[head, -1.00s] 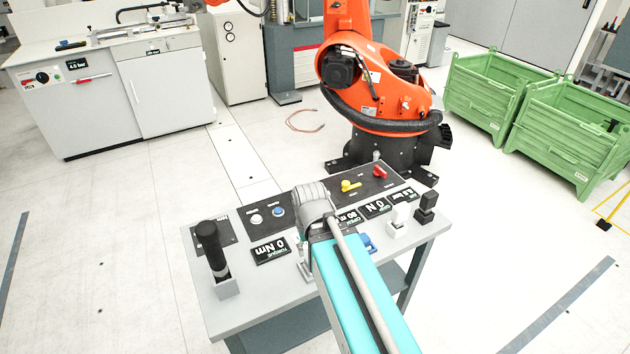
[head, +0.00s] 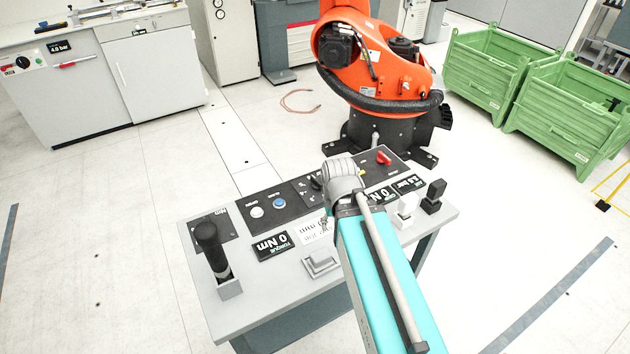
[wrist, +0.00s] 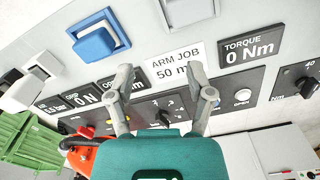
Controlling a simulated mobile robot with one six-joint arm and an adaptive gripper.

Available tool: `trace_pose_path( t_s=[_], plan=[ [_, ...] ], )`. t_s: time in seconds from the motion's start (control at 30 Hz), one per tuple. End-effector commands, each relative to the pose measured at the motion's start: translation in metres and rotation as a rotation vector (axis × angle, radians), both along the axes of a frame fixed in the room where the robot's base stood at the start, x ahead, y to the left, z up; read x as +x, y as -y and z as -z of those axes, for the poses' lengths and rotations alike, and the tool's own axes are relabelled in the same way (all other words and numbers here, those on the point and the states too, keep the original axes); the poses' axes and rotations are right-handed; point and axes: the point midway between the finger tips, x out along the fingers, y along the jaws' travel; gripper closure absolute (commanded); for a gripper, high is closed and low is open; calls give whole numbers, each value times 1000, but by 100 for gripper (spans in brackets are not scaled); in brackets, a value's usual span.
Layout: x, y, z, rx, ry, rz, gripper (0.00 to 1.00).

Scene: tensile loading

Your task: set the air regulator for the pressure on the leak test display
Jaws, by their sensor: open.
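A small black dial (head: 316,182) with a numbered scale sits on the console's dark panel and looks like the air regulator; its label is too small to read. In the wrist view the dial (wrist: 163,112) lies between my fingers, with its lower part hidden by my gripper. My gripper (head: 341,170) is open and empty over the panel; its spread fingers also show in the wrist view (wrist: 165,88). A pressure display (head: 408,184) on the console reads about 5.5 bar. Another display (head: 58,46) on the left bench reads about 4.0 bar; no leak test label is legible.
The console (head: 205,290) also carries a torque display (head: 272,246), white and blue buttons, a red lever (head: 383,157) and an upright black handle (head: 210,245). The orange robot (head: 372,75) stands close behind. Green crates (head: 484,80) are at right.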

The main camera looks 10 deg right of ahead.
Motion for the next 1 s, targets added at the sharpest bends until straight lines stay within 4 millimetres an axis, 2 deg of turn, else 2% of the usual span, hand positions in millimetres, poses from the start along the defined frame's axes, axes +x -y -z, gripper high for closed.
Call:
trace_pose_path(
  t_s=[0.03, 0.1, 0.27, 0.37, 0.7, 0.8, 0.9, 1.0],
  plan=[
    [4, 0, 0, 0, 0, 7, 13],
    [11, 0, -1, 0, 0, 27, 0],
    [43, 11, -4, 0, 0, 127, 0],
    [75, 11, -7, 0, 0, 234, 0],
    [211, 10, -19, 0, 0, 723, 0],
    [244, 10, -21, 0, 0, 854, 0],
    [268, 10, -23, -1, 0, 956, 0],
    [284, 10, -24, -1, 0, 1028, 0]
  ],
)
